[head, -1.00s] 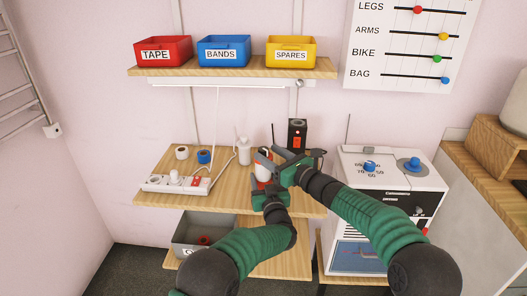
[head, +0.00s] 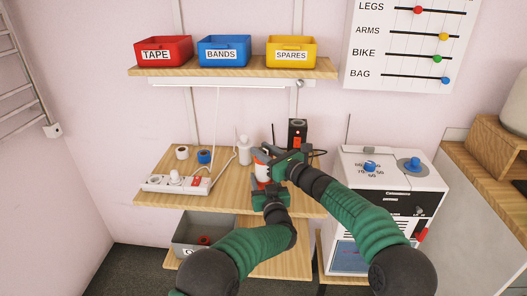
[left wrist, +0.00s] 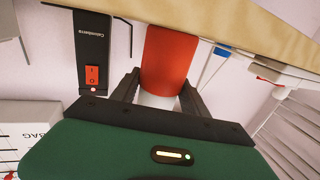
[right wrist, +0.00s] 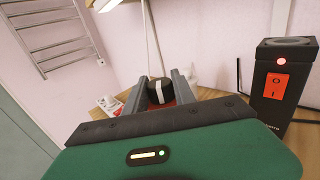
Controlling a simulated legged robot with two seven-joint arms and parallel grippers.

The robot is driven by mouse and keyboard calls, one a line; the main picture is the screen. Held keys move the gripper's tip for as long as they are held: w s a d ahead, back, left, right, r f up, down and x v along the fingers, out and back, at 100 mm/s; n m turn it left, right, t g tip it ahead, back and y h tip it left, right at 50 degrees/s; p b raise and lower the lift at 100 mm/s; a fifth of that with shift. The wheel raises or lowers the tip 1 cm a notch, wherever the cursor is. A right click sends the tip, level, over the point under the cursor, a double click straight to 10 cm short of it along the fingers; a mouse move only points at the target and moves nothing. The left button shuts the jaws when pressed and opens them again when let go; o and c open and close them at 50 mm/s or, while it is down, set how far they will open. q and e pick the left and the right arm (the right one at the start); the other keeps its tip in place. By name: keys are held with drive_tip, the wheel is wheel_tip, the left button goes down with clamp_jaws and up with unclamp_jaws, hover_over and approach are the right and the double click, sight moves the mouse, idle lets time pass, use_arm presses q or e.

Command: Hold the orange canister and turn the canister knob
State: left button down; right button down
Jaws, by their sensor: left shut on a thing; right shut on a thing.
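The orange and white canister (head: 262,172) stands upright on the wooden work shelf. My left gripper (head: 268,186) is shut on its body from the front; the left wrist view shows the orange part of the canister (left wrist: 172,58) between the fingers, with a white band nearer the palm. My right gripper (head: 270,162) is at the top of the canister, above the left one. In the right wrist view its fingers are shut on the black knob (right wrist: 160,90) with a white stripe, and a little orange shows below. In the head view the knob is mostly hidden by the right gripper.
A black device with a red switch (head: 297,133) stands close behind the right gripper. A white bottle (head: 244,150), tape rolls (head: 205,157) and a power strip (head: 176,184) are to the left.

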drive_tip(key=shift+w+d+h, duration=0.1)
drive_tip(key=shift+d+h, duration=0.05)
drive_tip(key=shift+h, duration=0.15)
drive_tip(key=shift+r+m+t+h, duration=0.15)
drive_tip(key=shift+m+t+h, duration=0.15)
drive_tip(key=shift+m+t, duration=0.25)
drive_tip(key=shift+m+t+h, duration=0.65)
drive_tip(key=shift+m+h, duration=0.1)
drive_tip(key=shift+h, duration=0.55)
drive_tip(key=shift+t, duration=0.3)
drive_tip(key=c, duration=1)
unclamp_jaws()
drive_tip(key=shift+c, duration=0.2)
drive_tip(key=v, duration=1.2)
